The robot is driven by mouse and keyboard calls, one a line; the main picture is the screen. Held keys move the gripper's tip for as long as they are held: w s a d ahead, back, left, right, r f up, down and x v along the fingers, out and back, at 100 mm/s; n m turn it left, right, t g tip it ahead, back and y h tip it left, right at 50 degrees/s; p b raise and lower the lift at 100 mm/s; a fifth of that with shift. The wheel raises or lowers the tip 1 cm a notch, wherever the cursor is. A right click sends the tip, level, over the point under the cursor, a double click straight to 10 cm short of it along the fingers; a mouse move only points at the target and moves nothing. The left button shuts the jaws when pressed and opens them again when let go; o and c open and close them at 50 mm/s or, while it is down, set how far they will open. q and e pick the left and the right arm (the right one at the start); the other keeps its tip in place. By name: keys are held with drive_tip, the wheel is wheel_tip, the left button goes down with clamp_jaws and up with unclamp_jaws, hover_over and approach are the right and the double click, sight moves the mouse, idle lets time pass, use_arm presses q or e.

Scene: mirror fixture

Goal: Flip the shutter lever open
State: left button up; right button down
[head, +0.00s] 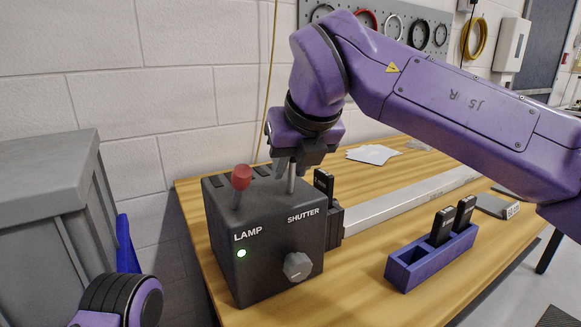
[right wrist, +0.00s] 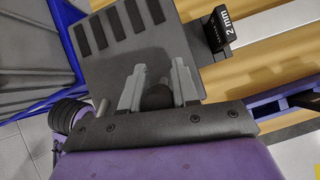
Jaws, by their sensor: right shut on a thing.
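A dark grey control box (head: 225,275) stands on the table, its front marked LAMP and SHUTTER. The shutter lever (head: 291,180) is a thin metal rod rising from the top above the SHUTTER label. My right gripper (head: 292,158) is over the box, shut on the lever's upper end. In the right wrist view a dark round knob (right wrist: 156,97) sits between its two grey fingers (right wrist: 159,72). The knob is hidden in the head view. The red-knobbed lamp lever (head: 241,177) stands to the left, apart from the gripper. My left gripper is out of view.
A green light (head: 241,253) glows under LAMP; a grey dial (head: 298,266) is on the front. A black 2 mm slide (right wrist: 230,30) stands beside the box, near a long metal rail (head: 410,200). A purple rack (head: 408,276) holds two slides. A grey cabinet (head: 45,215) is at left.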

drive_tip(key=c, duration=0.9)
unclamp_jaws()
drive_tip(key=p+v, duration=0.1)
drive_tip(key=v, duration=0.9)
drive_tip(key=shift+s+d+r, duration=0.1)
drive_tip(key=shift+s+r, duration=0.1)
